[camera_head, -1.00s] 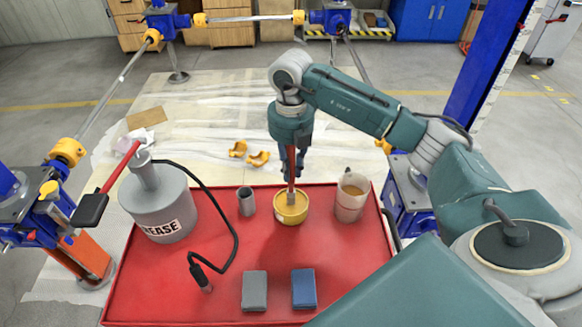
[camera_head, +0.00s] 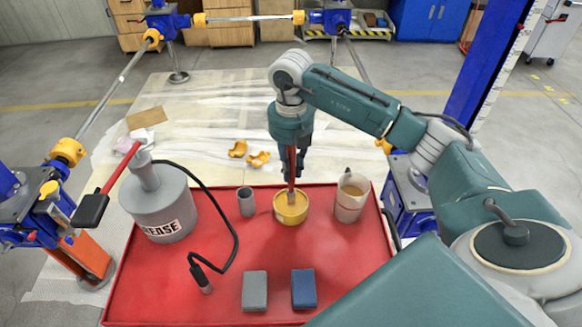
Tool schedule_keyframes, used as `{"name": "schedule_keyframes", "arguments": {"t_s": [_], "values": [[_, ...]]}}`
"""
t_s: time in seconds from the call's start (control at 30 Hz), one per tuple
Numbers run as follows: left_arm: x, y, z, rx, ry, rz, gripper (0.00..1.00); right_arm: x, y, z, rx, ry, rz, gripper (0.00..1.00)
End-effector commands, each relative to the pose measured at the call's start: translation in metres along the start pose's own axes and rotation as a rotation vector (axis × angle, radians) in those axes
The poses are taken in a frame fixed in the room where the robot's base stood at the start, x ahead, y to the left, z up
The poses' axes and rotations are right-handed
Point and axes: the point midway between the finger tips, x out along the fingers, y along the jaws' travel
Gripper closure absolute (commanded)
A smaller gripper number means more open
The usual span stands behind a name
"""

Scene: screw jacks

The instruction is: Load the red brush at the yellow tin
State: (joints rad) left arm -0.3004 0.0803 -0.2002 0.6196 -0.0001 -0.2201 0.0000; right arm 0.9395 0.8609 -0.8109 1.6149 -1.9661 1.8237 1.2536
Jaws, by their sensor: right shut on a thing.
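The red brush (camera_head: 291,172) is upright, its red handle in my right gripper (camera_head: 291,152). My right gripper is shut on the handle, above the tin. The yellow tin (camera_head: 291,213) stands on the red tray table (camera_head: 150,290). The brush's lower end is at the tin's open top, and its tip is hidden by the rim or the contents. My left gripper is not in view.
A grey cup (camera_head: 246,201) stands left of the tin and a beige jug (camera_head: 351,197) right of it. A grease can (camera_head: 158,205) with a black hose is at the left. A grey block (camera_head: 255,291) and a blue block (camera_head: 303,289) lie in front.

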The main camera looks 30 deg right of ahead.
Motion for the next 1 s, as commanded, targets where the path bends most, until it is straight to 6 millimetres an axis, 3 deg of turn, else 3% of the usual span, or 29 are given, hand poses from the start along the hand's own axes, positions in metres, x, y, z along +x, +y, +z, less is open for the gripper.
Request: {"name": "schedule_keyframes", "arguments": {"t_s": [0.7, 1.0], "values": [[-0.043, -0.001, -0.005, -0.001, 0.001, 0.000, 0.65, -0.062, 0.000, 0.001, 0.001, -0.003, 0.003, 1.00], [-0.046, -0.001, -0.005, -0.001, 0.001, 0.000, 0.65, -0.068, 0.000, 0.000, 0.000, -0.002, 0.002, 1.00]]}}
